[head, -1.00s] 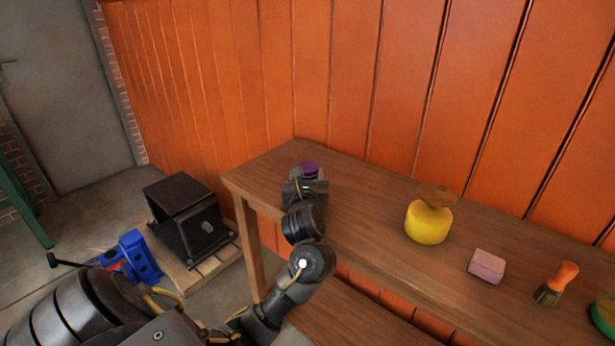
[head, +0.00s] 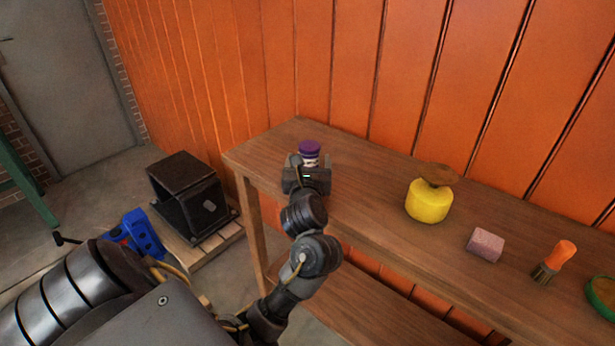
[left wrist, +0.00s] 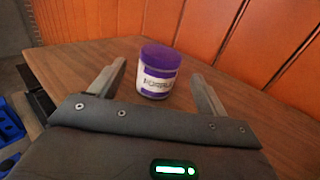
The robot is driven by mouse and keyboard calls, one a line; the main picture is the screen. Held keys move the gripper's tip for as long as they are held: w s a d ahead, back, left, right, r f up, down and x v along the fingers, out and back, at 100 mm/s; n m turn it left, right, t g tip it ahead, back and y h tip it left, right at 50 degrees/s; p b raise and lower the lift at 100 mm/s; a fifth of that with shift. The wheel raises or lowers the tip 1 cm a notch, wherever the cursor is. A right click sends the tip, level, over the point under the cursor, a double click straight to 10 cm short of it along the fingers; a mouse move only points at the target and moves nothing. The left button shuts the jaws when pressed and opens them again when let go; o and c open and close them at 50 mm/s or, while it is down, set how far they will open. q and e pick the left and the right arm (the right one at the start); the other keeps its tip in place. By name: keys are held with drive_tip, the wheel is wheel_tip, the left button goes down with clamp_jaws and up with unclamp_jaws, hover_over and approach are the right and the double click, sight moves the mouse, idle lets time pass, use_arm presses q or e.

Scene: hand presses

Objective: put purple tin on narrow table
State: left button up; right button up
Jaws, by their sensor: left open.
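The purple tin (head: 309,151), with a purple lid and a white label, stands upright on the narrow wooden table (head: 355,178) near its left end. It also shows in the left wrist view (left wrist: 158,73), just beyond and between the fingertips. My left gripper (head: 306,172) is open behind the tin on the near side, with its two fingers (left wrist: 160,82) spread to either side and apart from it. The tin's lower part is hidden by the gripper in the head view. My right gripper is not in view.
On the table to the right are a yellow container (head: 428,202) with a brown top, a pinkish block (head: 485,245), an orange-handled brush (head: 555,260) and a green round item (head: 602,295). An orange plank wall (head: 400,80) stands behind. A black box (head: 188,195) sits on a pallet at left.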

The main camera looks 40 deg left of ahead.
use_arm(q)
drive_tip(key=v, duration=0.8)
drive_tip(key=shift+w, duration=0.1)
